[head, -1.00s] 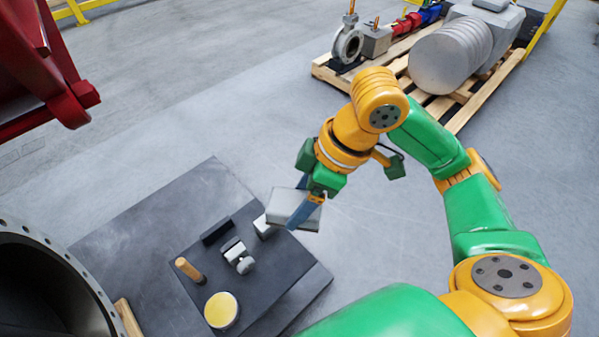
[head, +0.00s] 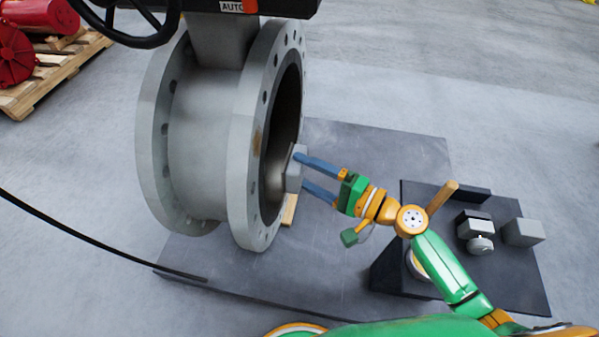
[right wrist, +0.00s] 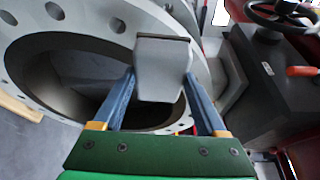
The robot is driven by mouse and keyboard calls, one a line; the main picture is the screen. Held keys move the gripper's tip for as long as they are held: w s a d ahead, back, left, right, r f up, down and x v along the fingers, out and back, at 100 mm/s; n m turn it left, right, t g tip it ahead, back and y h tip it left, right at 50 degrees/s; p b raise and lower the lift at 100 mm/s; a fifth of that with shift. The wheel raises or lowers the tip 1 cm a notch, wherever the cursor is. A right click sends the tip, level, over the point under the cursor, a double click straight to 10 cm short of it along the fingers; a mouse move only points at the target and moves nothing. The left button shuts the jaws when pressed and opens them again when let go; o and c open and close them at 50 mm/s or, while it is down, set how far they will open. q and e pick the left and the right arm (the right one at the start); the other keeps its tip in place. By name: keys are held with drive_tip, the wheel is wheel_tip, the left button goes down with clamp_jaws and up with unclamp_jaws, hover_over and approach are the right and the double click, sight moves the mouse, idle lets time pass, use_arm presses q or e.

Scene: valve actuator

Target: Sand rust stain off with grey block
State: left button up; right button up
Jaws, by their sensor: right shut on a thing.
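My right gripper (head: 300,171) is shut on a grey block (head: 293,172), with one blue finger on each side of it. The block is in front of the open face of the big grey valve flange (head: 241,190), near the bore's right edge. I cannot tell whether it touches the flange. A brownish rust stain (head: 257,142) shows on the flange face, up and left of the block. In the right wrist view the block (right wrist: 162,66) sits between the fingers, with the flange ring (right wrist: 60,25) behind it; no stain is clear there. My left gripper is not in view.
A dark tray (head: 400,290) on the right holds a wooden-handled tool (head: 441,197), a white-and-black fitting (head: 475,228) and another grey block (head: 522,232). A handwheel (head: 128,20) overhangs the valve. A black cable (head: 90,245) lies at left. Floor at upper right is clear.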

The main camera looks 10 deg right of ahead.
drive_tip(key=shift+w+a+f, duration=0.15)
drive_tip(key=shift+a+f, duration=0.05)
drive_tip(key=shift+f, duration=0.1)
drive_tip(key=shift+w+a+r+p, duration=0.1)
drive_tip(key=shift+a+p, duration=0.15)
drive_tip(key=shift+p, duration=0.1)
drive_tip(key=a, duration=0.2)
drive_tip(key=w+a+p, duration=0.1)
drive_tip(key=shift+w+a, duration=0.1)
drive_tip(key=shift+a, duration=0.3)
drive_tip(key=shift+w+a, duration=0.1)
drive_tip(key=shift+a, duration=0.3)
drive_tip(key=shift+w+a, duration=0.3)
drive_tip(key=shift+a, duration=0.55)
